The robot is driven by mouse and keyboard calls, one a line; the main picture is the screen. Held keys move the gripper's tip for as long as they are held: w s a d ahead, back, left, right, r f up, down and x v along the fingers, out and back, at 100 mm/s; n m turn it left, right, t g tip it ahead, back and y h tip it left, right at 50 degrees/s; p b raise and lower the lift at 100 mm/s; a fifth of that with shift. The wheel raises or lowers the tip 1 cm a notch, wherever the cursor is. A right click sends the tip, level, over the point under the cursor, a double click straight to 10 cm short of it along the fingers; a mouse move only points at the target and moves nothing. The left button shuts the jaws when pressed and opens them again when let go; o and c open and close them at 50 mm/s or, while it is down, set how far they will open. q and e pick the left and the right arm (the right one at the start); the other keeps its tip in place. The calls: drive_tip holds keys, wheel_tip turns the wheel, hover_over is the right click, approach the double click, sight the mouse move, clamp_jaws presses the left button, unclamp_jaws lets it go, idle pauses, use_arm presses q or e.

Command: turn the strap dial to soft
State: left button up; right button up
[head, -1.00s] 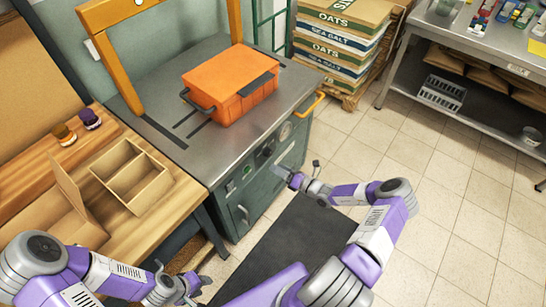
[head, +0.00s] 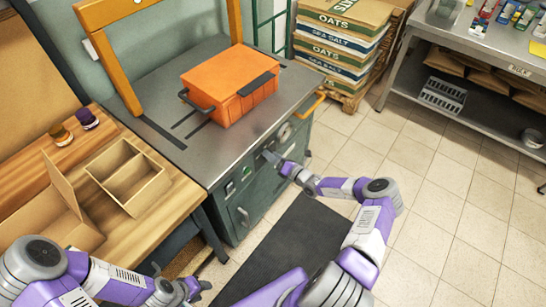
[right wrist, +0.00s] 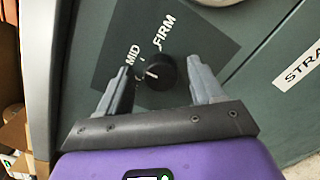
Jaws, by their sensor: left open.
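The strap dial (right wrist: 160,73) is a black round knob on a dark plate in the right wrist view. The words MID and FIRM show around it; no SOFT label is visible. A small white mark on the knob is on the side towards MID. My right gripper (right wrist: 160,88) is open, with one finger on each side of the dial and gaps to it. In the head view this gripper (head: 270,157) is at the front of the grey-green machine (head: 228,208), and the dial is hard to make out there. My left gripper (head: 190,290) is open and empty, low by the wooden bench.
An orange case (head: 230,82) sits on the machine's metal top under a yellow arch (head: 118,70). A yellow handle (head: 309,106) sticks out at the machine's right corner. A divided box (head: 128,176) stands on the bench (head: 185,205).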

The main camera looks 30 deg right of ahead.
drive_tip(key=c, duration=1)
drive_tip(key=shift+n, duration=0.3)
drive_tip(key=shift+s+a+f+n+y+p, duration=0.15)
drive_tip(key=shift+n+p, duration=1)
drive_tip(key=shift+n, duration=1.75)
drive_tip(key=shift+w+d+r+n+y+p, duration=0.2)
drive_tip(key=shift+n+p, duration=0.9)
drive_tip(key=shift+n, duration=1.8)
drive_tip(key=shift+f, duration=0.2)
drive_tip(key=o, duration=1.1)
drive_tip(key=shift+c, duration=0.2)
